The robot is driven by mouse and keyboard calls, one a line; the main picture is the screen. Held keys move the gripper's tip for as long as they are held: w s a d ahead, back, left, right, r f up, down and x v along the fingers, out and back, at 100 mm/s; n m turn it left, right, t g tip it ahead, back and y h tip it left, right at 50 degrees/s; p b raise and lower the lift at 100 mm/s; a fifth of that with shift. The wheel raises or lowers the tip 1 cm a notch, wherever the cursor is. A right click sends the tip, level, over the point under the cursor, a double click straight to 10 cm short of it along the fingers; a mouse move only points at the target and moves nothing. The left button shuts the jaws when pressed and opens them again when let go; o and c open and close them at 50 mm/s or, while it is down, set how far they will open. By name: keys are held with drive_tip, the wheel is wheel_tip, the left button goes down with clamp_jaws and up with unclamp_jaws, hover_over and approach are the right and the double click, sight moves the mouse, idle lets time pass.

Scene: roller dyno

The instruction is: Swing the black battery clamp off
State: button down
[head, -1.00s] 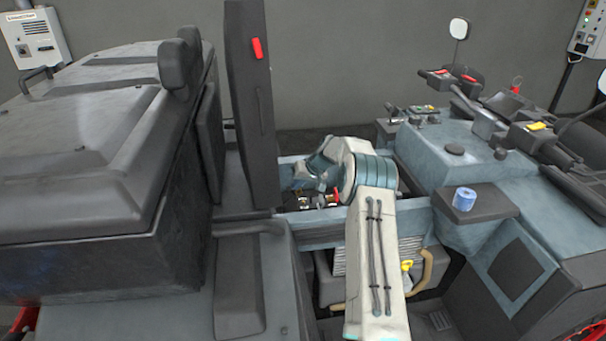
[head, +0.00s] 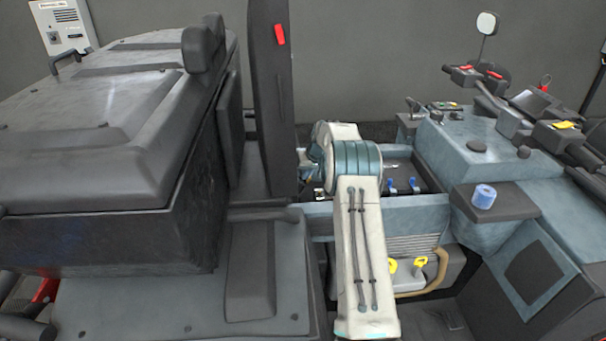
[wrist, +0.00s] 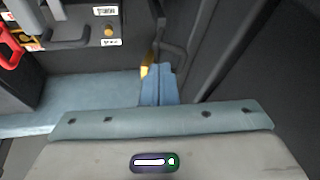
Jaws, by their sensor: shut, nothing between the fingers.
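In the wrist view my gripper (wrist: 159,72) shows as two blue fingers held together, pointing down beside a dark upright wall. At upper left is a dark grey lever-like part (wrist: 68,28), which may be the black battery clamp; I cannot be sure. A bare brass post (wrist: 109,32) stands to its right between two white labels, apart from the fingers. A red handle (wrist: 8,45) is at the far left edge. A yellowish part (wrist: 147,64) lies right behind the fingertips. In the head view my arm hides the gripper and the clamp.
The open bay (head: 425,188) holds blue-handled parts (head: 390,184) right of my arm. A tall black seat back (head: 270,100) stands close on the left. A blue frame rail (head: 410,215) crosses in front. A blue roll (head: 484,196) sits on the right ledge.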

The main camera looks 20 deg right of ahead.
drive_tip(key=shift+w+a+r+h, duration=0.15)
drive_tip(key=shift+a+h, duration=0.2)
drive_tip(key=shift+h, duration=0.05)
drive_tip(key=shift+w+a+r+b, duration=0.1)
drive_tip(key=shift+a+b, duration=0.25)
drive_tip(key=shift+a, duration=0.15)
